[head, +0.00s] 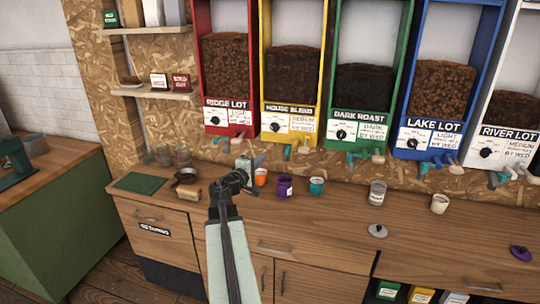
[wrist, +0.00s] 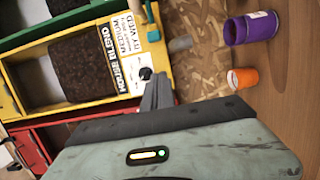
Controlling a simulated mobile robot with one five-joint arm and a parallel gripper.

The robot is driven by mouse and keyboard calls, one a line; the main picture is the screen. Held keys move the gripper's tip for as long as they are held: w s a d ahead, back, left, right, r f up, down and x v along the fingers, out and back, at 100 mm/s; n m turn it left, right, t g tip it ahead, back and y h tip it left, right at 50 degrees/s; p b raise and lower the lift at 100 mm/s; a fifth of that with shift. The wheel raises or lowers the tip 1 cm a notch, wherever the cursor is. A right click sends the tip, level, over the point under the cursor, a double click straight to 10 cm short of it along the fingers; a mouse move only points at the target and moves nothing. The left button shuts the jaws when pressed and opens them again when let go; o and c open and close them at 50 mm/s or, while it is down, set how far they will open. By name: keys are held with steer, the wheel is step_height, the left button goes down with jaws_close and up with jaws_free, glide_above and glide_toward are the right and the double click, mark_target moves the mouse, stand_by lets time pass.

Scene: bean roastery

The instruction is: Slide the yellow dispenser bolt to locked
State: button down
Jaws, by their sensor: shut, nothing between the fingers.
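The yellow dispenser (head: 290,108), labelled House Blend, stands second from the left in the head view. It also shows in the wrist view (wrist: 107,104), turned on its side. Its white label (head: 290,124) carries a black knob (head: 275,127). Small teal and grey handles (head: 303,150) show beneath the dispenser; I cannot tell which part is the bolt or how it is set. My gripper (head: 245,166) is in front of the counter, below and left of the yellow dispenser. In the wrist view its fingers (wrist: 157,92) are shut and empty, overlapping the dispenser's lower edge.
An orange cup (head: 261,177), a purple cup (head: 285,187) and a teal cup (head: 317,186) stand on the wooden counter right of my gripper. Red (head: 226,117) and green (head: 357,130) dispensers flank the yellow one.

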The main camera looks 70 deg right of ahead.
steer(key=a, duration=0.1)
steer(key=w+a, duration=0.1)
steer(key=a, duration=0.1)
steer(key=shift+a, duration=0.25)
steer(key=w+a+f+n+t+y, duration=0.1)
steer(key=w+a+f+n+t, duration=0.15)
steer(key=w+a, duration=0.75)
steer(key=w+a+f+n+t+y, duration=0.1)
steer(key=w+a+t, duration=0.3)
steer(key=w+a, duration=0.65)
steer(key=w+a+f+y, duration=0.3)
steer(key=w+a+f, duration=0.15)
steer(key=a, duration=0.35)
steer(key=w+a+f+y, duration=0.2)
steer(key=w+a+f, duration=0.25)
steer(key=a, duration=0.45)
steer(key=s+a+f+g+y, duration=0.1)
steer(key=s+a+f+y, duration=0.1)
steer(key=a, duration=0.7)
steer(key=s+a+f+m+g+y, duration=0.1)
steer(key=s+a+f+g+y, duration=0.1)
steer(key=a+f+y, duration=0.3)
steer(key=s+a+f+m+g+y, duration=0.1)
steer(key=s+a+f+y, duration=0.2)
steer(key=a, duration=1.1)
steer(key=shift+s+f+y, duration=0.4)
steer(key=shift+s+f, duration=0.15)
steer(key=shift+f, duration=0.15)
